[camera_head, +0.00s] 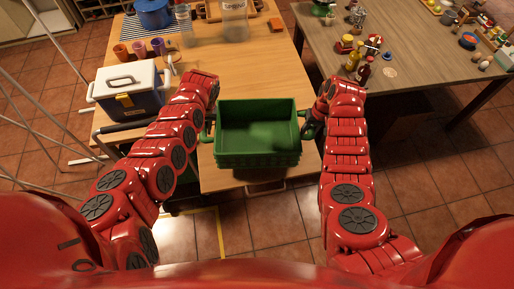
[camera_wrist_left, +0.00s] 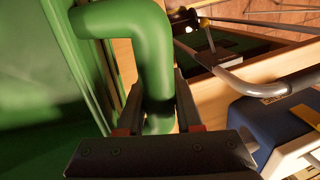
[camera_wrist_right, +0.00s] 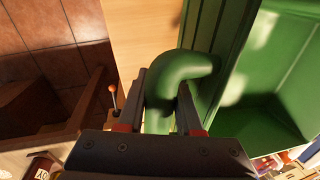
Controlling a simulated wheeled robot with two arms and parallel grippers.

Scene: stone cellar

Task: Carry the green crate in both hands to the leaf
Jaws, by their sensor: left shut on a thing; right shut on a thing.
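The green crate (camera_head: 258,156) is an open, empty box between my two arms, at the near end of the wooden table. Its left handle (camera_wrist_left: 140,40) is a thick green loop, and my left gripper (camera_wrist_left: 158,115) is shut on it. Its right handle (camera_wrist_right: 180,75) sits between the fingers of my right gripper (camera_wrist_right: 160,112), which is shut on it. The crate looks level in the head view. I cannot tell whether it touches the table top or hangs just above it. I cannot make out a leaf for certain in these views.
The wooden table (camera_head: 262,75) is clear just behind the crate. A cooler box (camera_head: 130,90) stands at its left, with cups (camera_head: 140,49) and a blue pot (camera_head: 153,13) farther back. A second table (camera_head: 420,50) with bottles (camera_head: 363,72) is at the right. Tiled floor lies around.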

